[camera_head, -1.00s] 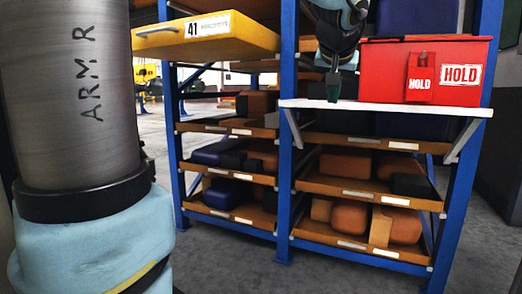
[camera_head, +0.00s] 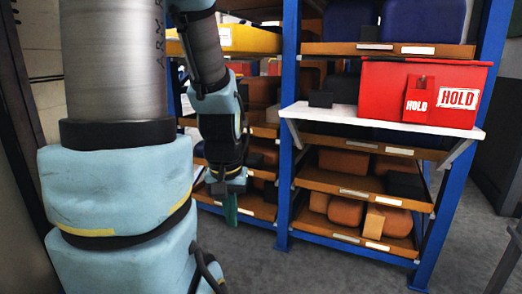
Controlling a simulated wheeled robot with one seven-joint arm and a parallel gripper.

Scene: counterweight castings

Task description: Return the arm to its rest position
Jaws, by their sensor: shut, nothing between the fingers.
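My arm hangs in the left part of the view, its upper links large and close. My gripper (camera_head: 231,209) points down in front of the left shelf bay. Its green fingers look shut together, with nothing seen between them. It hangs apart from the white ledge and the red box, to the left of both.
A red box (camera_head: 383,89) marked HOLD stands on a white ledge (camera_head: 400,122), with a small dark block (camera_head: 321,99) to its left. A blue-framed rack (camera_head: 287,150) holds orange and dark castings on tilted shelves. A yellow drawer (camera_head: 257,41) is behind my arm. Grey floor is open in front.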

